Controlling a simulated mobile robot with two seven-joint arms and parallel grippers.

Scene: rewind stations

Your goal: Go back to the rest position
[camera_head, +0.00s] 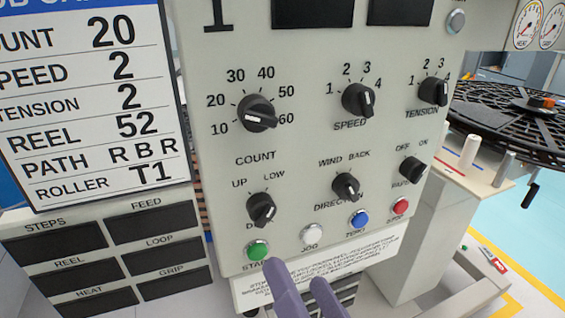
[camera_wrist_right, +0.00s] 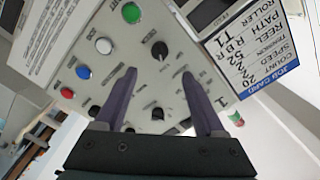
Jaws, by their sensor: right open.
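My right gripper (camera_head: 305,295) is at the bottom of the head view, its two purple fingers apart, just below and right of the green START button (camera_head: 258,250). In the right wrist view the gripper (camera_wrist_right: 160,85) is open and empty, with the control panel (camera_wrist_right: 150,60) between and beyond its fingers. I cannot tell whether a finger touches the panel. My left gripper is not in view.
The panel has black knobs, such as COUNT (camera_head: 257,113) and SPEED (camera_head: 358,99), and a red STOP button (camera_head: 400,207). A job card (camera_head: 90,100) is at left. A black reel (camera_head: 510,115) stands at right, above blue floor with a yellow stripe.

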